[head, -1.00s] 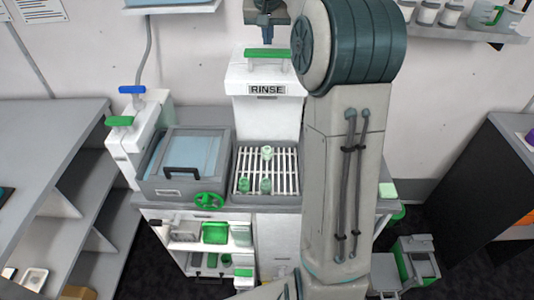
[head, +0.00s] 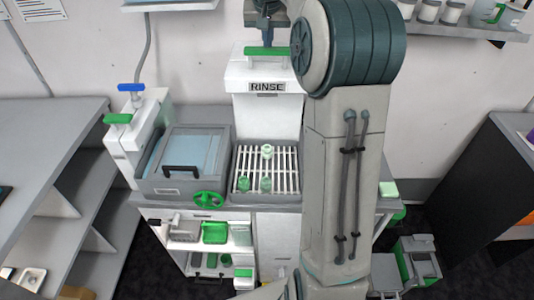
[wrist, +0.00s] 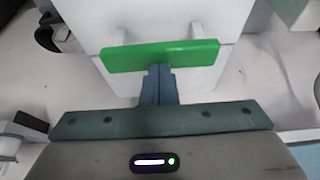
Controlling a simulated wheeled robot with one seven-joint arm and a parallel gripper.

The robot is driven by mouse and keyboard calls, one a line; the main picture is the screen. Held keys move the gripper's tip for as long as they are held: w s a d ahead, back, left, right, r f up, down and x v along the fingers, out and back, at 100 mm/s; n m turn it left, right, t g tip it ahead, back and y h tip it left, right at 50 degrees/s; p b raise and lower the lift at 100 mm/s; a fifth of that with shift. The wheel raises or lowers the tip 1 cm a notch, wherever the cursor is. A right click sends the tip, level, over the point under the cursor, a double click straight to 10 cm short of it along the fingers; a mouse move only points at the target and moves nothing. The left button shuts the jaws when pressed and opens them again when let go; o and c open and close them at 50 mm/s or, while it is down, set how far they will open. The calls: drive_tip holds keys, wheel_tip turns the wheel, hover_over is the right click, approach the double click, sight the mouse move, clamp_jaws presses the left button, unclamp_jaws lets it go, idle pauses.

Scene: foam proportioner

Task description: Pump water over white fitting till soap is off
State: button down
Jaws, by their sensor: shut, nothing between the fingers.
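The white RINSE pump housing (head: 267,112) stands behind the slatted rinse tray (head: 240,186). Its green pump bar (head: 267,51) lies across the top; it also shows in the wrist view (wrist: 160,56). A pale whitish-green fitting (head: 267,152) stands upright at the back of the slats, with two green fittings (head: 244,184) (head: 265,185) in front of it. I cannot tell whether soap is on the pale one. My gripper (wrist: 158,72) is shut and empty, its fingertips at the green bar's edge; in the head view it (head: 266,42) is right above the bar.
A lidded basin (head: 185,158) with a black handle stands left of the tray, with a green wheel (head: 207,199) at its front. Two dispensers with a blue handle (head: 131,87) and a green handle (head: 118,119) stand further left. A shelf (head: 470,30) hangs at upper right.

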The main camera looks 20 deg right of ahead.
sight(268, 50)
drive_tip(key=shift+f+b, duration=1.15)
drive_tip(key=shift+f, duration=0.7)
drive_tip(key=shift+r, duration=0.2)
drive_tip(key=shift+r+p, duration=2.25)
drive_tip(key=shift+r, duration=0.15)
wheel_tip(268, 50, up, 2)
drive_tip(key=shift+r+p, duration=0.2)
drive_tip(key=shift+p, duration=0.6)
drive_tip(key=shift+r, duration=1.8)
drive_tip(key=shift+s+a, duration=0.1)
